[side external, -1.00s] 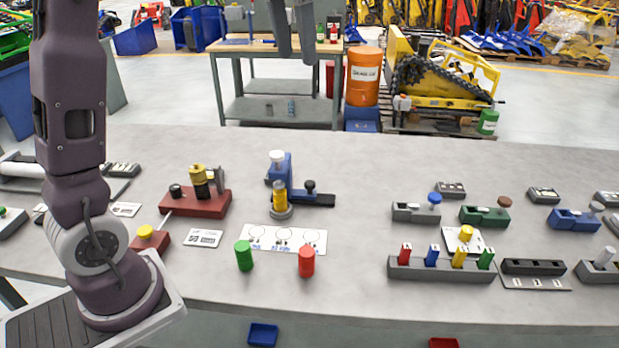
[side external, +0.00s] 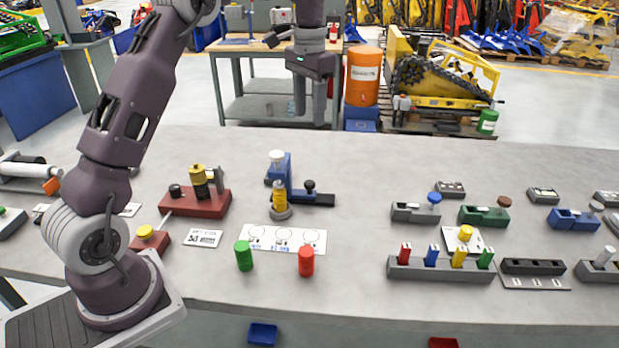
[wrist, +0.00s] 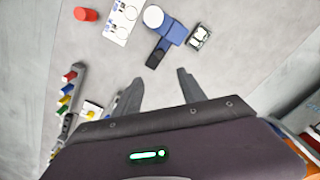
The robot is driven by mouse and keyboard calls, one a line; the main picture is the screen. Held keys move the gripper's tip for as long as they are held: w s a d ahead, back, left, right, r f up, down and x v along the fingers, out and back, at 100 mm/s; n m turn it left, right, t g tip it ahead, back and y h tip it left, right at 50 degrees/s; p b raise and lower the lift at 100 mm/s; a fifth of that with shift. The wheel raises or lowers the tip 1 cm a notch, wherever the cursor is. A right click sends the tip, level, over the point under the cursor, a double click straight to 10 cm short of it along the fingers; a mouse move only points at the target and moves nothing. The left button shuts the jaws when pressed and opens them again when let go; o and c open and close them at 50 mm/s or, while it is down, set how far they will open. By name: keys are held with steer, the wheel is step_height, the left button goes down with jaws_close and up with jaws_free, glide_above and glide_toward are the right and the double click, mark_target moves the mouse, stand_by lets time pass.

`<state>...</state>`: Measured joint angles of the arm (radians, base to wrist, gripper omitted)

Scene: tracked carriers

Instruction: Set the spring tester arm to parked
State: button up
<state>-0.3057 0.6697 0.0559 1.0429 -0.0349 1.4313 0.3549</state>
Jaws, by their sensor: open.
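A blue upright fixture (side external: 287,178) stands mid-table with a white knob on top, a dark base strip, a black knob (side external: 309,187) and a yellow cylinder on a grey foot (side external: 281,212). A dark red fixture (side external: 205,203) to its left carries a yellow stack and a black knob. I cannot tell by any label which is the spring tester. My gripper (side external: 309,108) is open and empty, raised above the table's far side. In the wrist view, the blue fixture (wrist: 172,33) lies ahead of the open fingers (wrist: 160,80), apart from them.
A white strip with circles (side external: 284,239) lies in front, with a green cylinder (side external: 244,256) and a red cylinder (side external: 306,261) by it. A grey rack with coloured pegs (side external: 441,272) stands at right. The table between the blue fixture and rack is clear.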

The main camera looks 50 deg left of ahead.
mark_target(310, 182)
step_height(310, 182, down, 19)
steer(key=shift+r, duration=0.1)
jaws_close()
steer(key=shift+r, duration=0.1)
stand_by(1.3)
